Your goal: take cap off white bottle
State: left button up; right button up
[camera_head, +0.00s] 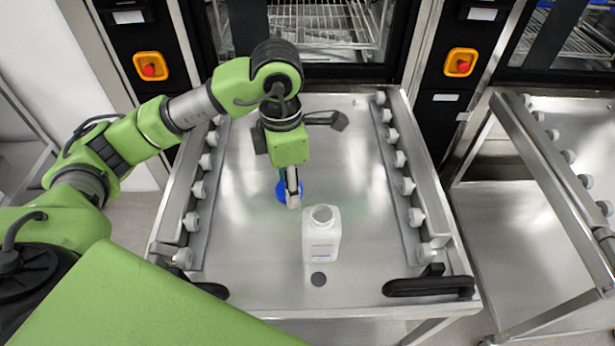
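The white bottle (321,240) stands upright on the steel tray surface, with its round mouth open and no cap on it. It has a small printed label on its front. A blue cap (283,192) shows just behind and left of the bottle, partly hidden by a pale end part of my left arm. I cannot tell whether the cap rests on the surface. My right gripper is not in view.
The steel cart top (365,270) has side rails with several white rollers (404,186). Black handles (428,286) sit at its front corners. A washer with wire racks (318,22) stands behind. A second cart (510,220) is at the right. The surface right of the bottle is clear.

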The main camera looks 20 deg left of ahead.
pick_arm(q)
jog(key=n, duration=0.3)
jog(key=w+f+n, duration=0.1)
jog(key=n, duration=0.1)
jog(key=shift+w+a+f+n+b, duration=0.1)
jog(key=shift+a+n+b, duration=0.15)
jog(key=shift+n+b, duration=0.05)
jog(key=w+a+f+n, duration=0.3)
jog(key=w+f+n, duration=0.1)
jog(key=n, duration=0.2)
jog(key=w+a+f+n, duration=0.3)
jog(key=w+f+n, duration=0.1)
jog(key=w+n, duration=0.1)
jog(key=w+a+f+n, duration=0.3)
jog(key=w+f+n, duration=0.1)
jog(key=n, duration=0.3)
jog(key=shift+w+a+f+b, duration=0.2)
jog(key=shift+w+a+b, duration=0.05)
jog(key=shift+a+b, duration=0.1)
jog(key=shift+w+a+f, duration=0.25)
jog(key=shift+w+f, duration=0.2)
jog(key=shift+f, duration=0.15)
notch_tip(320, 180, down, 3)
jog(key=shift+w+a+f, duration=0.1)
jog(key=shift+f, duration=0.1)
